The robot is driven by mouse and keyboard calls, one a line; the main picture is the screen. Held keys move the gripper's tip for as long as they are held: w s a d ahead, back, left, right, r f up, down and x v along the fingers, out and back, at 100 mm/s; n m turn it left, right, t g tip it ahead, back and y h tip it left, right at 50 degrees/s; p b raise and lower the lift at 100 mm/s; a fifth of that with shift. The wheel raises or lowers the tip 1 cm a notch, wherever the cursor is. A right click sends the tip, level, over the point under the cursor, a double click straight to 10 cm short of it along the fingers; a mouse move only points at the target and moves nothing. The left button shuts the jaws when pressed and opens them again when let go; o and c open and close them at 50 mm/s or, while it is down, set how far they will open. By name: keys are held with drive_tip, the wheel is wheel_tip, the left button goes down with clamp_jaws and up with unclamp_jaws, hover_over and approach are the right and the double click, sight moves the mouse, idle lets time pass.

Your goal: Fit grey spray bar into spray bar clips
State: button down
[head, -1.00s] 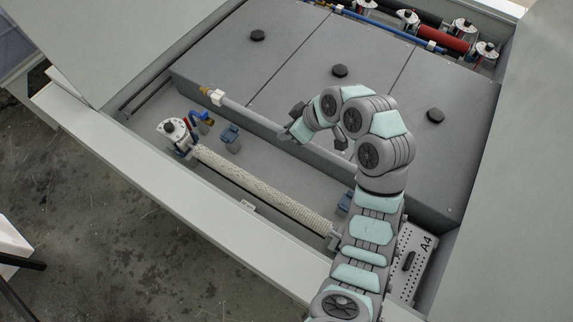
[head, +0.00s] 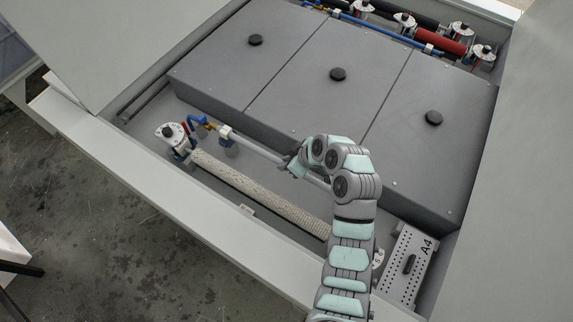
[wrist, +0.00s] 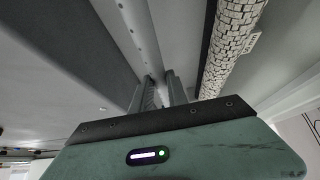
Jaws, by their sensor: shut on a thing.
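The grey spray bar (head: 258,149) is a long thin tube with a white collar and a brass end at its left. My gripper (head: 288,162) is shut on it partway along, and the bar (wrist: 138,35) runs between the fingers (wrist: 163,90) in the wrist view. A blue-grey spray bar clip (head: 229,143) shows just below the white collar. The bar lies over this clip. I cannot tell whether it is seated or just above. The other clip is hidden behind my arm.
A white textured roller (head: 260,192) lies parallel in front of the bar; it also shows in the wrist view (wrist: 232,40). Grey covers (head: 325,100) stand behind. A blue hose fitting (head: 196,121) is close to the brass end. A perforated A4 box (head: 405,265) is at right.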

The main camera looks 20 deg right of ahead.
drive_tip(key=shift+f, duration=1.05)
drive_tip(key=shift+f, duration=0.25)
drive_tip(key=c, duration=1.3)
unclamp_jaws()
drive_tip(key=shift+r, duration=0.3)
drive_tip(key=b+v, duration=0.1)
drive_tip(key=v, duration=1.1)
